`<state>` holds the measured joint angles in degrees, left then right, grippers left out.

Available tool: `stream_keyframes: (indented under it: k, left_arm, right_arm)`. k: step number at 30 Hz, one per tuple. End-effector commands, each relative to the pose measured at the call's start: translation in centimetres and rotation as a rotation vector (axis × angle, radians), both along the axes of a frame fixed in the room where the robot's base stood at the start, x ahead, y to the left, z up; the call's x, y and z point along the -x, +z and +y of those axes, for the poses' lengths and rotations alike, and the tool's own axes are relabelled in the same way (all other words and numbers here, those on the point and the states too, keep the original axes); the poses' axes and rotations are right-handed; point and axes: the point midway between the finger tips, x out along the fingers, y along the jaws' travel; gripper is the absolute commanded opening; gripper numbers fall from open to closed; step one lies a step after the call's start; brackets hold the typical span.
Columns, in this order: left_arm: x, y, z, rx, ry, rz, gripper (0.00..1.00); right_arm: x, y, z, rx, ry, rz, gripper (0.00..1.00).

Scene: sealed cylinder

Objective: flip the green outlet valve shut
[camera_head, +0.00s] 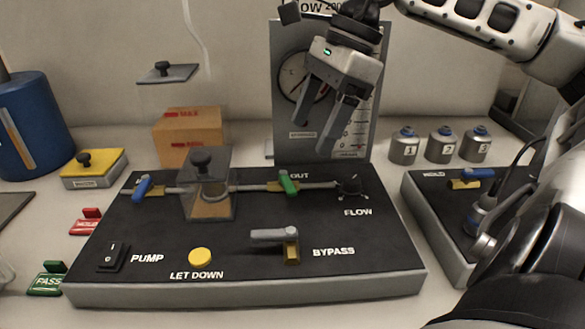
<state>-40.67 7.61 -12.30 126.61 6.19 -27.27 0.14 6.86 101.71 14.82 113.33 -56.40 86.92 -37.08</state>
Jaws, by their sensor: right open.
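The green outlet valve (288,184) is a small green lever on a brass body, on the pipe line of the black panel (230,255), just below the "OUT" label. The lever slants across the line of the pipe. My right gripper (325,130) hangs above and slightly right of the valve, in front of the gauge board. Its two dark fingers are apart and point down, with nothing between them. It appears clear of the lever. My left gripper is not in view.
A clear box with a black knob (203,160) stands left of the valve. The FLOW knob (350,187) is close on its right. The gauge board (283,120) rises behind. A blue-handled valve (142,188) and the grey BYPASS lever (272,235) are also on the panel.

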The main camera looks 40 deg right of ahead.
Motion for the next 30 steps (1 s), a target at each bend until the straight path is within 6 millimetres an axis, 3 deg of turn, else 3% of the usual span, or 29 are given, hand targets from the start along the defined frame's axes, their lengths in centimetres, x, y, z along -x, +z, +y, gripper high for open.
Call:
stream_keyframes:
  k: [3, 9, 15, 24, 25, 30]
  left_arm:
    - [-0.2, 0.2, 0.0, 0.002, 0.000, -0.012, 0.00]
    - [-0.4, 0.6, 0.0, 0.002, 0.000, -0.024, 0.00]
    - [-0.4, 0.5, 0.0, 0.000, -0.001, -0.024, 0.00]
    - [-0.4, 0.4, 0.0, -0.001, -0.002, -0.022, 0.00]
    - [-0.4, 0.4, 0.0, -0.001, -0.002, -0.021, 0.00]
    - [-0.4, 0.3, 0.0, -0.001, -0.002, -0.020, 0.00]
  right_arm:
    - [-0.3, -2.6, 1.0, -0.001, 0.002, 0.005, 0.75]
    - [-0.9, -5.7, 2.1, 0.000, 0.001, 0.005, 0.75]
    - [-1.2, -7.2, 2.7, -0.001, 0.000, 0.002, 0.75]
    - [-1.3, -7.4, 2.8, -0.002, 0.000, -0.001, 0.75]
    - [-1.3, -7.4, 2.8, -0.002, 0.000, -0.001, 0.73]
    - [-1.3, -7.3, 2.8, -0.002, 0.000, 0.000, 0.30]
